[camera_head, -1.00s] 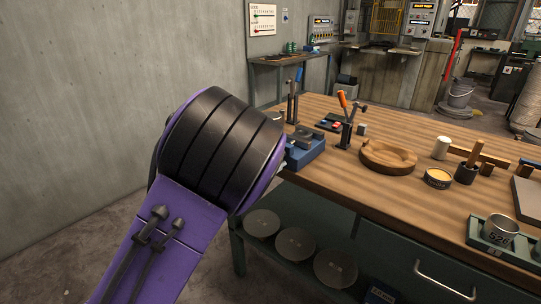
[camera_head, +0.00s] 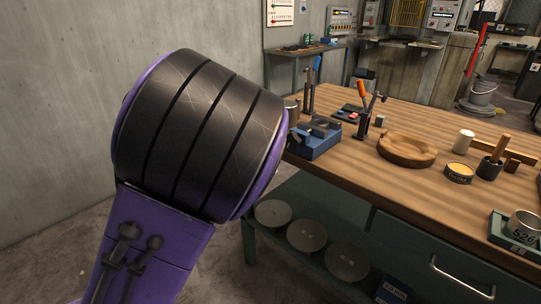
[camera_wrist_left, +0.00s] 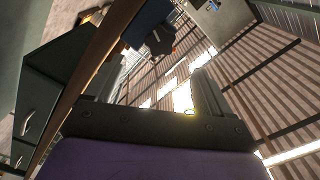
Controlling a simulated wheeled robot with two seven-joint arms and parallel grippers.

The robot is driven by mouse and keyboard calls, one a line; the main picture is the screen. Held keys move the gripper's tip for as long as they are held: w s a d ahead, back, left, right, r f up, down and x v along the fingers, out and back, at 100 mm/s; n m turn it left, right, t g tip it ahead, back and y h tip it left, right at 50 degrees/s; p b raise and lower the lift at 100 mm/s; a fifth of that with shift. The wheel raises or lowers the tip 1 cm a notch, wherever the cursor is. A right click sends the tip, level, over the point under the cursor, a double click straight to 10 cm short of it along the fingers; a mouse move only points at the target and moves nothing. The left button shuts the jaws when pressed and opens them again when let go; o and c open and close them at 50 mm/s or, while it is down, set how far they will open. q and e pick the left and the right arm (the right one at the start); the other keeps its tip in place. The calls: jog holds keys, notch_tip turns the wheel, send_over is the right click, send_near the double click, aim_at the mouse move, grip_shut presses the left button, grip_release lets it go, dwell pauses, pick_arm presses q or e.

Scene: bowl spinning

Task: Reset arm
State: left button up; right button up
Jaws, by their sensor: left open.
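My left arm (camera_head: 195,135), purple with a ribbed black joint, fills the left of the head view, close to the camera and in front of the wall and floor. Its gripper is not visible in the head view. That view is tilted and looks past the table edge (camera_wrist_left: 88,62) towards the ceiling. My right arm and gripper are in neither view.
The wooden workbench (camera_head: 350,178) stands right of my arm. It bears a blue vise (camera_head: 314,143), a round wooden bowl (camera_head: 407,149), a tin (camera_head: 458,173) and a metal cup (camera_head: 523,224). Round discs (camera_head: 307,236) lie on the shelf below. The grey wall (camera_head: 60,90) is at left.

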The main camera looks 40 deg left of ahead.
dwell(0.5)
pick_arm(q)
jog(key=s+f+n+g+y+p, duration=0.2)
jog(key=s+f+n+g+y, duration=0.15)
jog(key=f+n, duration=0.65)
jog(key=s+f+n+g+y+p, duration=0.15)
jog(key=f+n+g, duration=0.35)
jog(key=f, duration=0.8)
jog(key=s+d+f+n+g+p, duration=0.1)
jog(key=s+d+f+n+g, duration=0.1)
jog(key=s+f, duration=0.5)
jog(key=s+d+f+n+g+p, duration=0.1)
jog(key=s+d+f+g, duration=0.3)
jog(key=s, duration=1.1)
notch_tip(320, 180, down, 3)
jog(key=shift+d+r+n+p, duration=0.1)
jog(key=shift+d+n+p, duration=0.25)
jog(key=shift+d+n, duration=0.25)
